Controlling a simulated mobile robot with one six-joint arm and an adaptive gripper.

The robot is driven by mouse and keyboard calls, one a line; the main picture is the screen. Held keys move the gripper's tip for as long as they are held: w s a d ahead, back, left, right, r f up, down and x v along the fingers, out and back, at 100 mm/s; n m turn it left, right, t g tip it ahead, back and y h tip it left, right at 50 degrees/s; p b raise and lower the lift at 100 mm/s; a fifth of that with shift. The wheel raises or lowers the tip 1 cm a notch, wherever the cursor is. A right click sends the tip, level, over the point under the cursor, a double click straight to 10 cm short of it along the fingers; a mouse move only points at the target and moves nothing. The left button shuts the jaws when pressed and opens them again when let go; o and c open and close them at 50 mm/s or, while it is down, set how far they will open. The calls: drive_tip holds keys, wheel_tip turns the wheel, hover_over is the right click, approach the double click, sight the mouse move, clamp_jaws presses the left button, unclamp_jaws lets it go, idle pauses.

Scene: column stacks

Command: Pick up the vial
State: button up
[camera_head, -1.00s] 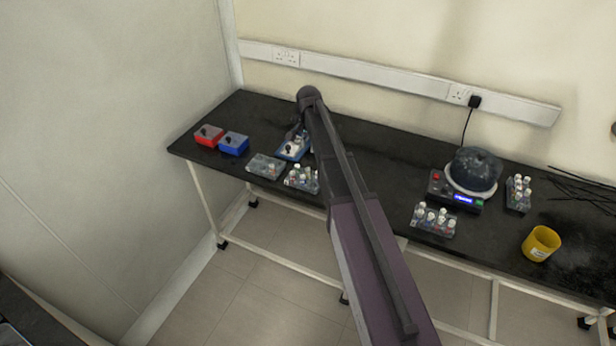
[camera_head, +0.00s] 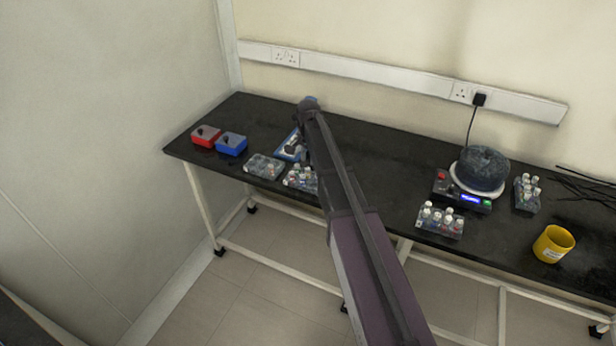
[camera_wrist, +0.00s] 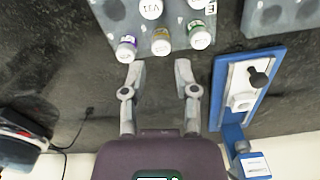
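In the wrist view my gripper (camera_wrist: 157,72) is open and empty, its two fingers pointing at the near edge of a grey vial rack (camera_wrist: 111,35). A vial with a yellowish label (camera_wrist: 161,43) stands in the rack's near row, roughly between and beyond the fingertips. A purple-labelled vial (camera_wrist: 126,48) stands to its left and a green-labelled vial (camera_wrist: 199,37) to its right. More white-capped vials stand behind, cut off by the frame. In the head view this rack (camera_head: 300,180) is partly hidden by my arm, and my fingers cannot be made out.
A blue-framed device (camera_wrist: 247,85) lies close right of my gripper. An emptier rack (camera_wrist: 285,15) is at upper right.

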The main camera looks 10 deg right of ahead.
sight(308, 169)
drive_tip(key=shift+f, duration=0.1)
idle(0.3)
drive_tip(key=shift+f+b, duration=2.55)
drive_tip(key=shift+b, duration=0.05)
drive_tip(key=c, duration=0.5)
